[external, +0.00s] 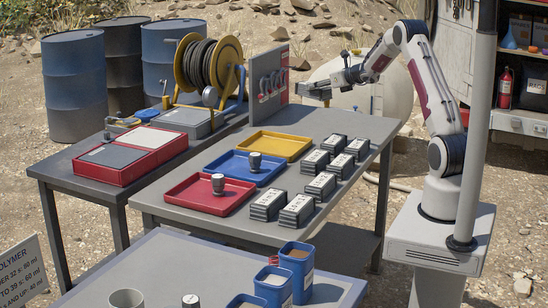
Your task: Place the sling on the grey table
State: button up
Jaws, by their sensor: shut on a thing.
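My gripper (318,88) is above the back edge of the middle grey table (385,128), just right of an upright grey board (276,92). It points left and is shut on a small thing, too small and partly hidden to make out. I cannot tell for sure which thing in view is the sling.
The grey table carries red (208,207), blue (237,177) and yellow (270,152) trays and several black-and-white blocks (313,163). A hose reel (209,62) stands left of the board. A pole (478,120) stands before my arm. The table's back right is clear.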

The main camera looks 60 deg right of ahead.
jog(key=w+d+f, duration=0.2)
jog(key=d+f, duration=0.3)
jog(key=f, duration=0.4)
jog(key=shift+d+m+h, duration=0.3)
jog(key=shift+d+h, duration=0.1)
jog(key=shift+f, duration=0.1)
jog(key=shift+f, duration=3.1)
jog(key=shift+f, duration=1.9)
jog(key=shift+f, duration=0.1)
jog(key=o, duration=1.5)
jog(key=shift+f, duration=0.1)
jog(key=shift+o, duration=0.2)
jog(key=shift+s+a, duration=0.1)
jog(key=shift+s, duration=0.05)
